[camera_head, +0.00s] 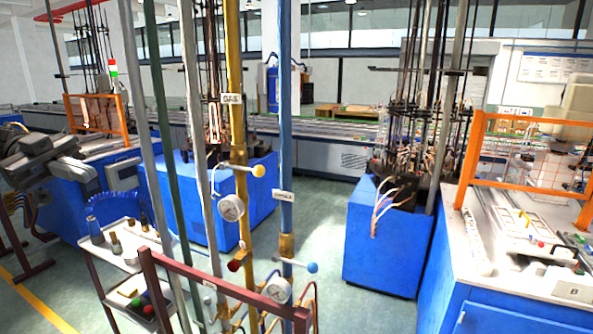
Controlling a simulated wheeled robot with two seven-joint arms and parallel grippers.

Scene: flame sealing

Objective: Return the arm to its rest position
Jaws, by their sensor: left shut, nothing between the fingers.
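My left gripper (121,173) is at the left of the head view, with my grey arm coming in from the left edge. It is shut and empty, in front of a blue machine with a pale top. The gap between its fingers is too small to make out. My right gripper is not in view.
Upright gas pipes with a yellow pipe (238,130), a blue pipe (286,130) and pressure gauges (230,208) stand in front. A small trolley (126,238) holds small items. A blue cabinet (385,245) and white-topped bench (505,275) stand right. Green floor (330,210) lies between.

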